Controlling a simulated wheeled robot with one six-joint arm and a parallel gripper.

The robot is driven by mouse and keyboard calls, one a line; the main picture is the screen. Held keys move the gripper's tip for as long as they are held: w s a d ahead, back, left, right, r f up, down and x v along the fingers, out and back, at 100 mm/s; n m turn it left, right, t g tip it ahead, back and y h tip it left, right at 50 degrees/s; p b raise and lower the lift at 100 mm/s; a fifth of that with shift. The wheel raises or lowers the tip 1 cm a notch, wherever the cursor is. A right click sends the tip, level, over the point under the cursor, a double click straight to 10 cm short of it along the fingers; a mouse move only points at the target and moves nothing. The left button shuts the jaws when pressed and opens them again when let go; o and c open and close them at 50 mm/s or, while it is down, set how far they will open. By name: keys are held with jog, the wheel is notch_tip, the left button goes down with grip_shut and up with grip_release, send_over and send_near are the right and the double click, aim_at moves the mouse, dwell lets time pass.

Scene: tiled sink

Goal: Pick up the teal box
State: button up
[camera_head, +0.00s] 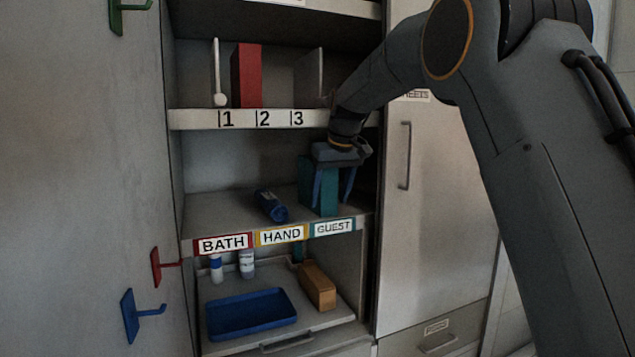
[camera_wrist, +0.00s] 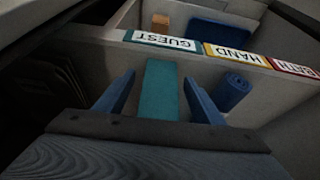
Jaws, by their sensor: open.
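The teal box (camera_head: 329,193) stands upright on the middle shelf at its right end, behind the GUEST label. In the wrist view the teal box (camera_wrist: 159,90) lies between my two blue fingers. My gripper (camera_head: 334,190) points down from above the box, with its fingers at the box's two sides. The gripper also shows in the wrist view (camera_wrist: 160,92), open, with a gap between each finger and the box. The upper part of the box is partly hidden by my gripper in the head view.
A rolled blue towel (camera_head: 270,206) lies on the same shelf to the left. Above is a shelf (camera_head: 190,118) with a red box (camera_head: 246,76). The cabinet's right wall is close to the gripper. Below are a blue tray (camera_head: 250,313) and an orange-brown box (camera_head: 318,286).

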jog(key=shift+w+f, duration=0.1)
jog(key=shift+f, duration=0.2)
jog(key=shift+c, duration=0.3)
jog(key=c, duration=1.1)
jog(key=shift+c, duration=1.2)
jog(key=shift+r+p, duration=0.4)
jog(key=shift+p, duration=0.15)
